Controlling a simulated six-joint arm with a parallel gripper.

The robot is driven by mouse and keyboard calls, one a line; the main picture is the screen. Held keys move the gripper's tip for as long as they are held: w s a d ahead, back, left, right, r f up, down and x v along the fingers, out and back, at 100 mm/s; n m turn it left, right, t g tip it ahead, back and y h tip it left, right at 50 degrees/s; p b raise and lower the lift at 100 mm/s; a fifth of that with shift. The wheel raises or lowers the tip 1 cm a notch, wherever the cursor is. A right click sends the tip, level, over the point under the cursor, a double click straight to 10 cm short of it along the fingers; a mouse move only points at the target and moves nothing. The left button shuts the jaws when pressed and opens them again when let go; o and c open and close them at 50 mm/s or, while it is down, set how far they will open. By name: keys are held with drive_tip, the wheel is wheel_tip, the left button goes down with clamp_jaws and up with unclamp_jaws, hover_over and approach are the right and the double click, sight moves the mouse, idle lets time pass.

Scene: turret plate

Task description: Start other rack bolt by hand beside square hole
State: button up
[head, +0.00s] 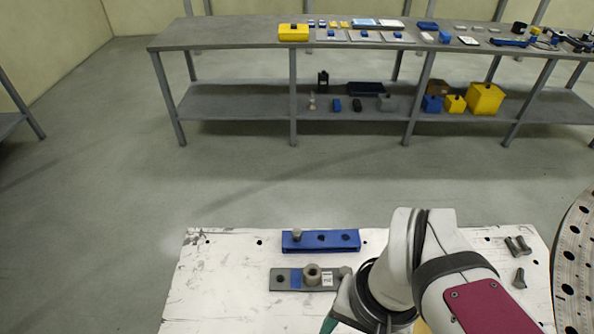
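A blue rack (340,242) lies near the far edge of the white table. A grey bolt (297,235) stands in its left end, and two dark holes show to the right of it. I cannot tell which hole is square. My gripper (330,324) shows only as a teal-green piece at the bottom edge; its fingertips are not visible.
Several loose dark bolts (519,277) lie at the right of the white table (220,260). A large drilled metal disc (577,270) stands at the right edge. The table's left side is clear. A grey shelf bench (230,35) stands far behind.

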drive_tip(key=w+n, duration=0.1)
drive_tip(key=w, duration=0.3)
drive_tip(key=w+a+n, duration=0.1)
drive_tip(key=w+n, duration=0.1)
drive_tip(key=w, duration=0.3)
drive_tip(key=w+n, duration=0.1)
drive_tip(key=w, duration=0.3)
drive_tip(key=shift+w+a+n+h, duration=0.2)
drive_tip(key=shift+w+n+h, duration=0.1)
drive_tip(key=shift+w, duration=0.1)
drive_tip(key=n+h, duration=0.1)
drive_tip(key=n, duration=0.5)
hover_over(297, 232)
wheel_tip(297, 232, down, 10)
drive_tip(key=shift+s+r, duration=0.1)
drive_tip(key=shift+r, duration=0.15)
wheel_tip(297, 232, down, 7)
drive_tip(key=shift+r, duration=0.15)
drive_tip(key=shift+f, duration=0.85)
drive_tip(key=shift+c, duration=0.3)
clamp_jaws()
drive_tip(key=shift+r, duration=2.3)
